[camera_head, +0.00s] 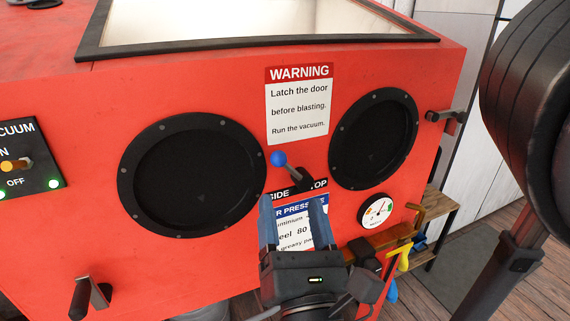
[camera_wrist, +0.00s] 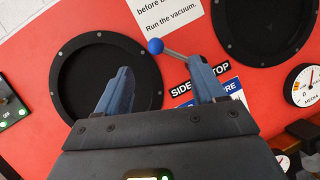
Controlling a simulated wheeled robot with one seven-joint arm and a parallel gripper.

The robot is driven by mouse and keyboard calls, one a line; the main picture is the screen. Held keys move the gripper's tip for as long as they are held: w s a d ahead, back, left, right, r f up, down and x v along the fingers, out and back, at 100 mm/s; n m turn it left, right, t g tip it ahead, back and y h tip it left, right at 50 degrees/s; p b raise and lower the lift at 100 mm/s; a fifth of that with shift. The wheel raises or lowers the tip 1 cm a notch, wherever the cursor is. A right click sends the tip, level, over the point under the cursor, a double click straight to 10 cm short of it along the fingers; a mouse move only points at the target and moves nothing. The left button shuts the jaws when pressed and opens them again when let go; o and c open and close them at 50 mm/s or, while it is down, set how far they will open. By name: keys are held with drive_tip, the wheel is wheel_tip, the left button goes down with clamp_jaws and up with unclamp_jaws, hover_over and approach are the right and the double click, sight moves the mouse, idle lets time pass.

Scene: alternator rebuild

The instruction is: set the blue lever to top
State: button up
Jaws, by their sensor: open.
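The blue lever (camera_head: 279,159) is a short metal rod with a blue ball on its end, on the front of a red cabinet. Its ball is at the upper left of its dark mount, tilted toward the SIDE end of the label (camera_head: 318,184), which reads SIDE and TOP. In the wrist view the ball (camera_wrist: 156,46) shows beyond my fingers, and the right finger hides the rod's base. My gripper (camera_head: 292,205) is open and empty, with blue fingers, just below the lever and in front of the pressure sign. I see no clear contact with the lever.
The red cabinet (camera_head: 225,70) has two round black ports (camera_head: 190,175) (camera_head: 374,138) beside the lever. A warning sign (camera_head: 298,105) is above it. A gauge (camera_head: 375,211) is at lower right, a vacuum switch (camera_head: 18,165) at left, and latch handles stick out (camera_head: 88,297) (camera_head: 446,117).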

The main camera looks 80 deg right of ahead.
sight(283, 166)
drive_tip(key=p+x, duration=0.3)
drive_tip(key=x, duration=0.3)
drive_tip(key=shift+w+d+r, duration=0.1)
drive_tip(key=shift+d+r, duration=0.2)
drive_tip(key=shift+w+d, duration=0.15)
drive_tip(key=shift+d, duration=0.3)
drive_tip(key=shift+a, duration=0.1)
clamp_jaws()
